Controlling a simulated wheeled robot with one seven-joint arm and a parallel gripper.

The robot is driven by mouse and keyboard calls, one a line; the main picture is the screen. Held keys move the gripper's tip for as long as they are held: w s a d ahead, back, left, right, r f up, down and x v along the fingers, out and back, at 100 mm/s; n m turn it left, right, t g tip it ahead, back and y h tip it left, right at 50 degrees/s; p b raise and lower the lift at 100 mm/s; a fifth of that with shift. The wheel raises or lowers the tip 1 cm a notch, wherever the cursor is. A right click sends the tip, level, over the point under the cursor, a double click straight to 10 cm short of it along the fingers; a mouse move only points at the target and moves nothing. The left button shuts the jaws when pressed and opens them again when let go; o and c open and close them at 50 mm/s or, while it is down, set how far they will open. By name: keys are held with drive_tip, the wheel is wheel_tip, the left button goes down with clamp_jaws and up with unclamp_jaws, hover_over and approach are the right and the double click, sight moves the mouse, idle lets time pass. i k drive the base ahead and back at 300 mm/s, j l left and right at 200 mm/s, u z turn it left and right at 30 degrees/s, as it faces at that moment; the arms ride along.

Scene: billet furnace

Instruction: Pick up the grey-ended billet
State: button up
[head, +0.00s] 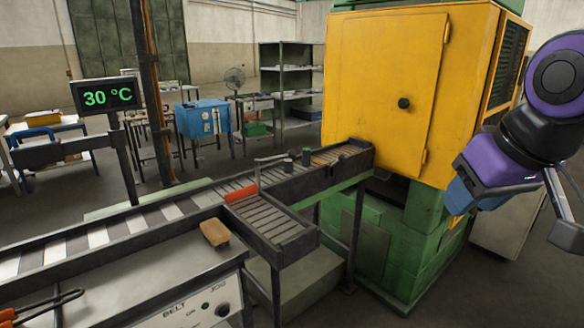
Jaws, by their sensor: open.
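I cannot make out a billet with a grey end. An orange-red bar (241,194) lies at the junction of the belt and the short side rack; I cannot tell whether it is a billet. Two small dark upright pieces (287,164) stand on the conveyor close to the furnace. My gripper (567,236) shows only in part at the right edge, at the end of my purple arm. It is open and apart from the conveyor, to the right of the furnace front.
The yellow furnace cabinet (385,85) stands on a green base (425,235). The belt conveyor (130,226) runs from lower left to it. A slatted side rack (268,222) juts forward. A tan block (215,232) lies on the control cabinet.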

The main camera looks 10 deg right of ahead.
sight(287, 163)
drive_tip(key=i+l+u, duration=0.1)
drive_tip(key=u, duration=0.6)
drive_tip(key=i+l+u, duration=0.25)
drive_tip(key=l, duration=0.25)
drive_tip(key=l+u, duration=0.25)
drive_tip(key=l, duration=0.25)
drive_tip(key=i+l+u, duration=0.25)
drive_tip(key=l, duration=1.5)
drive_tip(key=i+u, duration=0.05)
